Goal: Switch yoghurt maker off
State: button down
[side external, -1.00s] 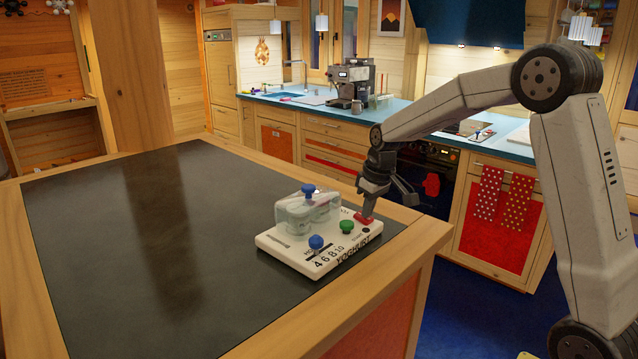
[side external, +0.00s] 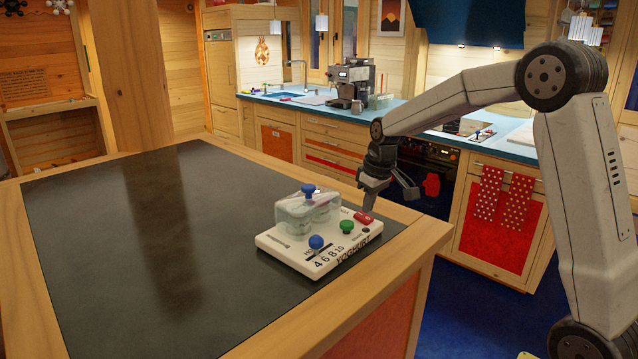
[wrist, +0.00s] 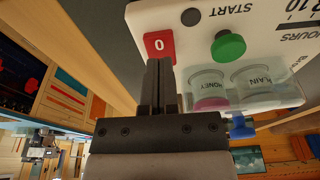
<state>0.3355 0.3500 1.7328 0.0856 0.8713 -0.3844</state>
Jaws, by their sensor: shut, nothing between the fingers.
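The yoghurt maker (side external: 290,248) is a white base on the dark tabletop, with a clear lid over glass jars (wrist: 209,85) labelled HONEY and PLAIN. Its red switch (side external: 364,217) sits at the back right corner; in the wrist view the red switch (wrist: 159,44) shows a white 0. A small round lamp (wrist: 190,17) beside it looks dark. My gripper (side external: 367,207) is shut and empty, just above the red switch. In the wrist view my fingertips (wrist: 159,62) overlap the switch's lower edge; whether they touch it I cannot tell.
A blue knob (side external: 308,188) tops the lid. The tabletop (side external: 130,240) left of the machine is clear; its wooden edge (side external: 405,222) is close on the right.

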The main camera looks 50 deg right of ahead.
aim_at(368, 218)
jog(key=shift+r, duration=0.1)
jog(key=shift+r, duration=2.4)
jog(key=shift+m, duration=0.6)
jog(key=s+a+f, duration=0.1)
jog(key=a, duration=0.1)
jog(key=s+a+f, duration=0.1)
jog(key=s+a, duration=0.1)
jog(key=a, duration=0.1)
jog(key=s+a+f, duration=0.2)
jog(key=shift+s+a, duration=0.15)
jog(key=shift+s, duration=0.1)
jog(key=shift+m+g+y, duration=0.4)
jog(key=shift+m+g, duration=0.2)
jog(key=s+a+f, duration=0.1)
jog(key=s+a, duration=0.1)
jog(key=s+a+f, duration=0.2)
jog(key=s, duration=0.1)
jog(key=s+a+f, duration=0.1)
jog(key=s+a, duration=0.1)
jog(key=s, duration=0.1)
jog(key=shift+f, duration=0.35)
jog(key=s+a+f+n+t, duration=0.1)
jog(key=s+f+n, duration=0.1)
jog(key=s+f, duration=0.2)
jog(key=shift+s+a+f+t+h, duration=0.15)
jog(key=shift+a+f+t+h, duration=0.2)
jog(key=shift+f, duration=0.7)
